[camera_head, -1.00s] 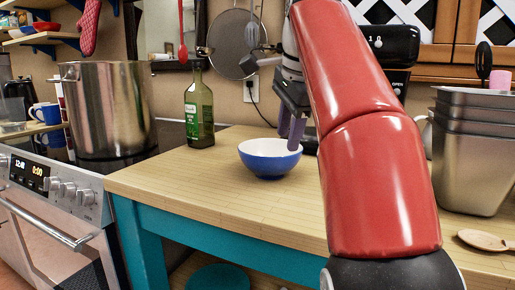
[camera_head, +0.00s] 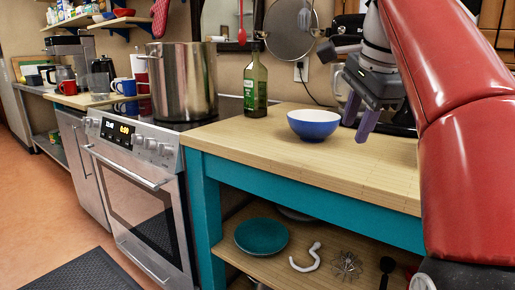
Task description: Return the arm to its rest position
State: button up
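My red arm (camera_head: 455,110) fills the right side of the head view. My gripper (camera_head: 359,123) hangs at its end, pointing down, above the wooden counter and to the right of the blue bowl (camera_head: 313,125). Its two purple fingers look spread apart with nothing between them, so it appears open and empty. The bowl stands upright on the counter, white inside, clear of the fingers.
A green bottle (camera_head: 255,85) stands behind the bowl. A large steel pot (camera_head: 183,82) is on the stove (camera_head: 140,190) at left. The shelf below the counter (camera_head: 390,180) holds a teal plate (camera_head: 261,237) and utensils. Open floor (camera_head: 50,215) lies at left.

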jog(key=s+f+n, duration=0.5)
jog(key=s+f, duration=0.1)
jog(key=f, duration=0.4)
jog(key=s+a+f+n+t, duration=0.1)
jog(key=s+f+n, duration=0.4)
jog(key=f, duration=0.5)
jog(key=s+a+f+n, duration=0.1)
jog(key=s+f+n, duration=0.4)
jog(key=f, duration=0.6)
jog(key=shift+s+n+h, duration=0.3)
jog(key=shift+s+h, duration=0.1)
jog(key=shift+s, duration=0.75)
jog(key=shift+a+f, duration=0.1)
jog(key=shift+a, duration=0.05)
